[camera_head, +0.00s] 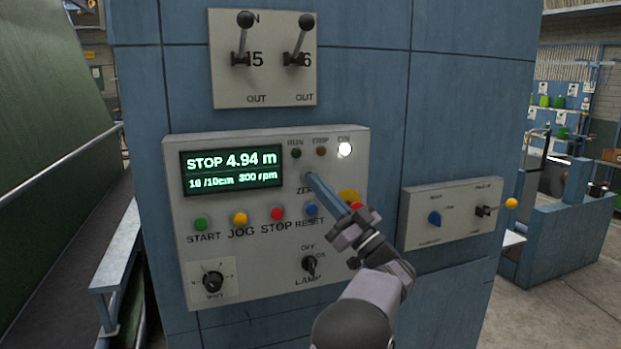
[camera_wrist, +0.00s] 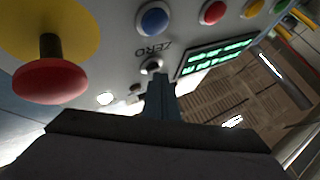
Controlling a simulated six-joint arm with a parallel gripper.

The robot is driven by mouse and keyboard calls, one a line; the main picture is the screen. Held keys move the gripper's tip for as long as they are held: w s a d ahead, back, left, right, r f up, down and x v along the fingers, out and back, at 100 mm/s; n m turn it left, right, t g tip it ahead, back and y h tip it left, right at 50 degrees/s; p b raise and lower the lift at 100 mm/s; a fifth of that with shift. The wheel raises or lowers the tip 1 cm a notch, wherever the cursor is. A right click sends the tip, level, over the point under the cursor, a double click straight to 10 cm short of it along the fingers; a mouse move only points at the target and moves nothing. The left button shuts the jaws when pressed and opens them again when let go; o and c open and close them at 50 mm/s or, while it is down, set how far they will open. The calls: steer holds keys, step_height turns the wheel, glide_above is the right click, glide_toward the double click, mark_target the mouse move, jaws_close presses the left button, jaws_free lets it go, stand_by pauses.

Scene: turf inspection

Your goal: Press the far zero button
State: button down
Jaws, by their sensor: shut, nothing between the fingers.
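The display (camera_head: 231,170) reads STOP 4.94 m, 16 /10cm and 300 rpm. The control panel (camera_head: 180,270) is pale grey.
A red mushroom button (camera_wrist: 52,82) on a yellow disc stands out beside my fingers. The blue RESET button (camera_head: 311,209) is close below them. START (camera_head: 201,224), JOG (camera_head: 240,218) and STOP (camera_head: 277,213) buttons lie left. The ON lamp (camera_head: 344,149) glows white.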

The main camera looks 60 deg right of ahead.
steer(key=shift+w+d, duration=0.25)
stand_by(0.4)
steer(key=shift+a, duration=0.1)
stand_by(0.3)
steer(key=shift+s+a+b, duration=0.6)
steer(key=shift+s+b, duration=0.05)
steer(key=shift+b, duration=0.05)
steer(key=s+a+b, duration=0.3)
steer(key=shift+s+a, duration=0.25)
stand_by(0.5)
stand_by(0.5)
